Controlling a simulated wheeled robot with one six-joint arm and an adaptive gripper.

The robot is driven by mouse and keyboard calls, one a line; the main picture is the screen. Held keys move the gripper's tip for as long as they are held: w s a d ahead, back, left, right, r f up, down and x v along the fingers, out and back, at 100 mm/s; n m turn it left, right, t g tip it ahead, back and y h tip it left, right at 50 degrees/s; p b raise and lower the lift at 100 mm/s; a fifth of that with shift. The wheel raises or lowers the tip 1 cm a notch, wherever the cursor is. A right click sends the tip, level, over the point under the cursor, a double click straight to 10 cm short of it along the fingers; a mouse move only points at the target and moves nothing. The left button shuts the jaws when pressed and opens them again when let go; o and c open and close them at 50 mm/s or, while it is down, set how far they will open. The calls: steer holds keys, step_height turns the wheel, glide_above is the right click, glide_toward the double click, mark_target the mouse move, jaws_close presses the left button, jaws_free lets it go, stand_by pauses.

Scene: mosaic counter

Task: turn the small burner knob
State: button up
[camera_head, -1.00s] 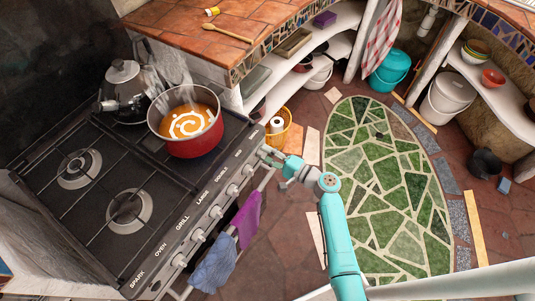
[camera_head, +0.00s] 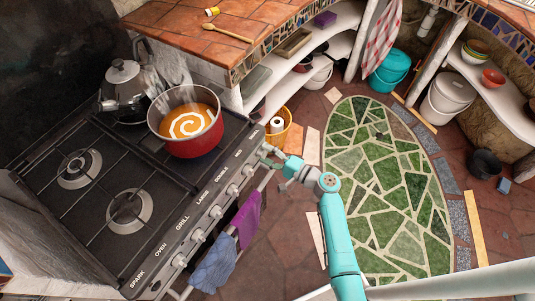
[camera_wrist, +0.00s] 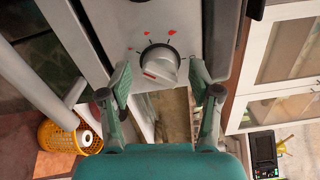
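The small burner knob (camera_wrist: 160,66) is light grey and round with a raised bar, at the upper middle of the wrist view. Its bar is tilted, with a reddish mark at its lower-left end. Small red marks sit on the panel around it. My gripper (camera_wrist: 160,82) has its fingers spread, one on each side of the knob's lower part, with gaps visible. In the head view my gripper (camera_head: 267,156) is at the far right end of the stove's knob row, and it hides this knob there.
The black stove (camera_head: 100,215) carries a red pot (camera_head: 192,146) of orange soup and a dark kettle (camera_head: 124,92). Other knobs (camera_head: 215,212) run along its front. Purple (camera_head: 246,220) and blue (camera_head: 213,264) cloths hang below. A yellow basket (camera_head: 287,133) stands on the floor beyond.

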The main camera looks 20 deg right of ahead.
steer(key=v, duration=1.2)
stand_by(0.5)
steer(key=s+a+f+g+h, duration=0.2)
steer(key=s+a+f+h, duration=0.2)
steer(key=s+a+f, duration=0.4)
steer(key=s+n+g+h, duration=0.2)
steer(key=s+h, duration=0.3)
steer(key=s, duration=0.7)
steer(key=s+r+n+t, duration=0.1)
steer(key=s+r+n, duration=0.2)
steer(key=r, duration=0.4)
steer(key=s+r+n+t+h, duration=0.1)
steer(key=s+r+n+t, duration=0.1)
steer(key=s+r+n, duration=0.2)
steer(key=s+r+n+t, duration=0.1)
steer(key=s+r+n, duration=0.2)
steer(key=r, duration=0.9)
steer(key=s, duration=0.3)
steer(key=shift+s+d+n+h, duration=0.25)
steer(key=shift+d+n+h, duration=0.05)
steer(key=shift+d, duration=0.1)
